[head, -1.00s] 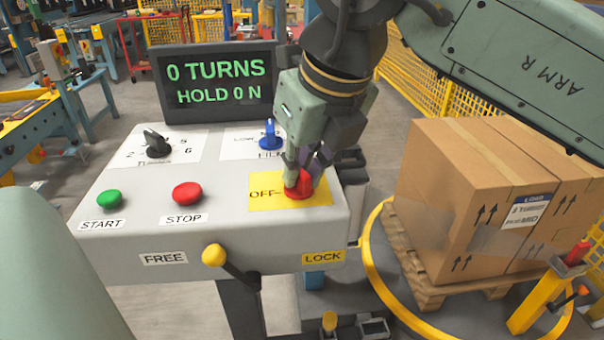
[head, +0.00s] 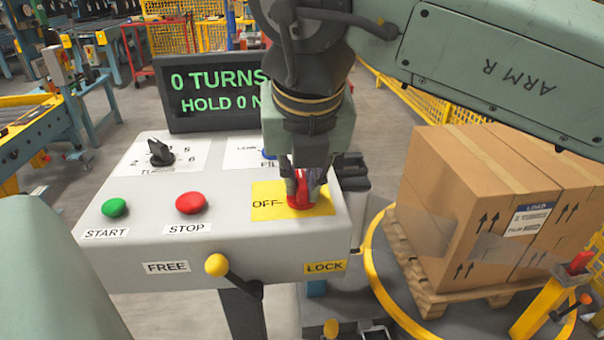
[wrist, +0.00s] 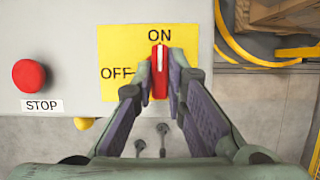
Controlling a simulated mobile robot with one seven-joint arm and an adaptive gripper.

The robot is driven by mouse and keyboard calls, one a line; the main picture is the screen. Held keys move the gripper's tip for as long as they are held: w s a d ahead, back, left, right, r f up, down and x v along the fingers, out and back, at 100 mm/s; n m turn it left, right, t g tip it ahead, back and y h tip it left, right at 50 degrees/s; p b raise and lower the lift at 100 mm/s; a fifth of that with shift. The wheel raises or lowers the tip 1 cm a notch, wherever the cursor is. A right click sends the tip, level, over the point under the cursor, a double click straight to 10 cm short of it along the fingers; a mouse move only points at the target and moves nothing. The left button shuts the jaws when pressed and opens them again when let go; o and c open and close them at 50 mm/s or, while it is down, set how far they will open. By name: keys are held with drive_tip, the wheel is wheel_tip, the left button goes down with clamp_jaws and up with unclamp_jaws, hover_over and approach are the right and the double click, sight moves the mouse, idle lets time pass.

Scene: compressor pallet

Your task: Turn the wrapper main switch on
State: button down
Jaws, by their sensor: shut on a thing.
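The main switch is a red rotary knob (head: 302,205) on a yellow plate (head: 264,204) at the right of the grey console. In the wrist view the red handle (wrist: 159,72) stands upright in the picture, its white mark pointing up at ON; OFF is to its left. My gripper (head: 305,186) comes down from above and is shut on the handle, with a finger on each side. My gripper also shows in the wrist view (wrist: 160,78). In the head view my gripper hides the ON label.
The console carries a green START button (head: 115,207), a red STOP button (head: 191,203), a black dial (head: 160,153) and a partly hidden blue knob (head: 268,153). A yellow-knobbed lever (head: 217,265) juts from its front. Wrapped boxes (head: 450,190) stand on a pallet at right.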

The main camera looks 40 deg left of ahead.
drive_tip(key=c, duration=1.6)
unclamp_jaws()
drive_tip(key=v, duration=1.2)
